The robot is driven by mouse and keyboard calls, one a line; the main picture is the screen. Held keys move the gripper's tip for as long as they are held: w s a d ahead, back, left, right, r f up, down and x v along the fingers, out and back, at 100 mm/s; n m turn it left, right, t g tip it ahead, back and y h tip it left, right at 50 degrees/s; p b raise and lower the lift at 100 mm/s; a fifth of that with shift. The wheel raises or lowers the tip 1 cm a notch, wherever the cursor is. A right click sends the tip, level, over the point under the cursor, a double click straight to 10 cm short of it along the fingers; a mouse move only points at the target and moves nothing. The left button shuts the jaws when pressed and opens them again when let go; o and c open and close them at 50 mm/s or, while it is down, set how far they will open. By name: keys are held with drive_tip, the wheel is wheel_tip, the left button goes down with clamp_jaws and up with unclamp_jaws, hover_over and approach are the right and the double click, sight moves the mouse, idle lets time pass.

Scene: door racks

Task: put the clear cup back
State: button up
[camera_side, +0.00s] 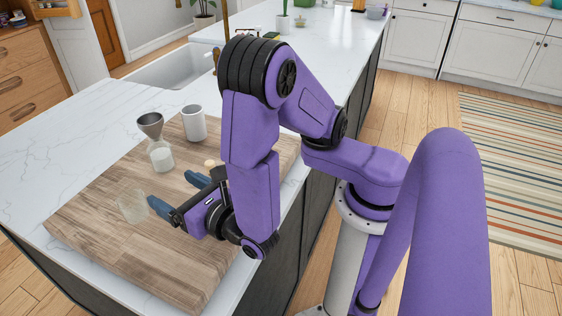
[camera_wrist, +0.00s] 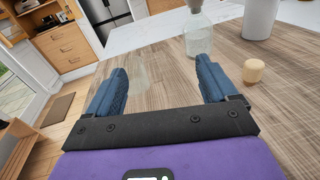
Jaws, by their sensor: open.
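The clear cup (camera_side: 132,206) stands on the wooden board, near its left edge in the side view. It is faint and see-through. In the wrist view a pale outline just beyond the left finger appears to be the cup (camera_wrist: 139,74), but it is hard to make out. My gripper (camera_side: 169,188) is open and low over the board, with nothing visible between its fingers. Its nearer finger is close beside the cup in the side view; I cannot tell whether they touch.
A glass flask (camera_side: 161,157) with white contents and a grey funnel-shaped top stands beyond the gripper. A white cup (camera_side: 193,123) stands behind it. A small wooden stopper (camera_wrist: 253,70) is right of the fingers. The wooden board (camera_side: 190,265) is clear at the front.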

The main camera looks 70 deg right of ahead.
drive_tip(key=d+m+g+h, duration=0.1)
drive_tip(key=d+m, duration=0.1)
drive_tip(key=d+r+m+g+h, duration=0.1)
drive_tip(key=d+m+h, duration=0.1)
drive_tip(key=d, duration=0.1)
drive_tip(key=s+d+m+g+h, duration=0.1)
drive_tip(key=d+m+g, duration=0.1)
drive_tip(key=shift+s+d+r, duration=0.1)
drive_tip(key=shift+d+r, duration=0.3)
drive_tip(key=s+d+m+g, duration=0.6)
drive_tip(key=d+m, duration=0.1)
drive_tip(key=shift+s+f+g+h, duration=0.1)
drive_tip(key=shift+g+h, duration=0.3)
drive_tip(key=s+m+g+y, duration=0.1)
drive_tip(key=s, duration=0.1)
drive_tip(key=s+d+m+g+y, duration=0.1)
drive_tip(key=s+m+g, duration=0.1)
drive_tip(key=s, duration=0.1)
drive_tip(key=shift+m+g+y, duration=0.3)
drive_tip(key=shift+y, duration=0.1)
drive_tip(key=s+a+r+m+g+y, duration=0.2)
drive_tip(key=s+a+m+y, duration=0.1)
drive_tip(key=s+m+y, duration=0.1)
drive_tip(key=shift+s+r+y, duration=0.3)
drive_tip(key=shift+s+y, duration=0.6)
drive_tip(key=shift+s, duration=0.1)
